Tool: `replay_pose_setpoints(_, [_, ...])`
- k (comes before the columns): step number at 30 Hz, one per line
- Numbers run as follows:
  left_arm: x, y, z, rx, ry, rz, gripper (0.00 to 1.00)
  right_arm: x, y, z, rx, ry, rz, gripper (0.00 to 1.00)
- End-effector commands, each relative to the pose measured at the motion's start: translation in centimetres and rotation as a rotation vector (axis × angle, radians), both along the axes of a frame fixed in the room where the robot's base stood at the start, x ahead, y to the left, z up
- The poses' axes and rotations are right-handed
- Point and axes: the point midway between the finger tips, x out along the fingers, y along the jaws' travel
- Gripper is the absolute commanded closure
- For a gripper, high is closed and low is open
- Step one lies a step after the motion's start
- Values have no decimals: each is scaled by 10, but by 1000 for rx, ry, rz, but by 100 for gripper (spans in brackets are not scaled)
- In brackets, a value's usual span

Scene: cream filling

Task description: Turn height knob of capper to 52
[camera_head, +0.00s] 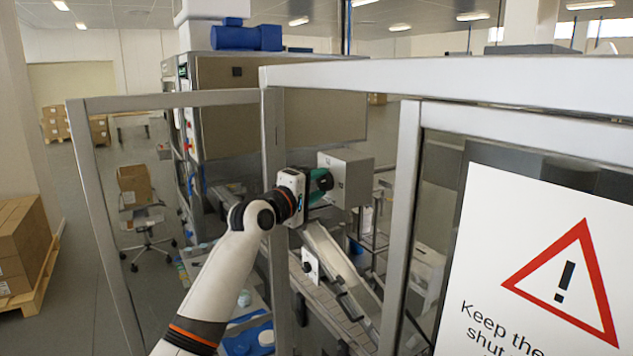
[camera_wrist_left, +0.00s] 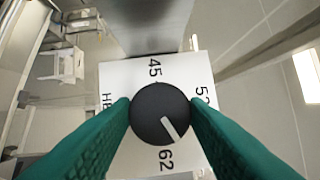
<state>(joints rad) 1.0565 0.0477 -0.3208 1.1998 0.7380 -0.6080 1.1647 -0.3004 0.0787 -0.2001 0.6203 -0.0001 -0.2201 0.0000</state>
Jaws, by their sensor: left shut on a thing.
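The height knob (camera_wrist_left: 158,112) is a round black dial with a white pointer line, on a white plate (camera_wrist_left: 115,80) marked 45 at the top, 62 at the bottom and a partly covered number starting with 5 at the right. The pointer is aimed to the lower right, between the right-hand number and 62. My left gripper (camera_wrist_left: 160,118) has its green fingers shut on the knob, one on each side. In the head view my left gripper (camera_head: 318,186) reaches through the frame to a grey metal box (camera_head: 350,178); the knob is hidden there. My right gripper is not in view.
Metal frame posts (camera_head: 273,150) stand close beside my left arm. A door panel with a warning sign (camera_head: 545,265) fills the right side. Below the gripper are a conveyor (camera_head: 335,255) and a white plate with another black knob (camera_head: 311,265). Cardboard boxes (camera_head: 20,240) stand at left.

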Motion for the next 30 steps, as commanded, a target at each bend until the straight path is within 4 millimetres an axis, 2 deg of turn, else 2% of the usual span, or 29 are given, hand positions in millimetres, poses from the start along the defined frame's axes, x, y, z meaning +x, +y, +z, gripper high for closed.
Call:
replay_pose_setpoints(10, [0, -1, -1, -79, 113, -2, 82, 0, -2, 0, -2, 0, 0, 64])
replay_pose_setpoints(25, [0, -1, -1, -88, 129, -1, 82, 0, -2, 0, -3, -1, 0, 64])
replay_pose_setpoints(26, [0, -1, -1, -88, 129, -1, 54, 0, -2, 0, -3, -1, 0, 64])
replay_pose_setpoints(29, [0, -1, -1, -89, 128, -1, 38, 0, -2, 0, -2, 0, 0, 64])
replay_pose_setpoints(30, [0, -1, -1, -89, 128, -1, 37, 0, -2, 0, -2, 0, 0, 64])
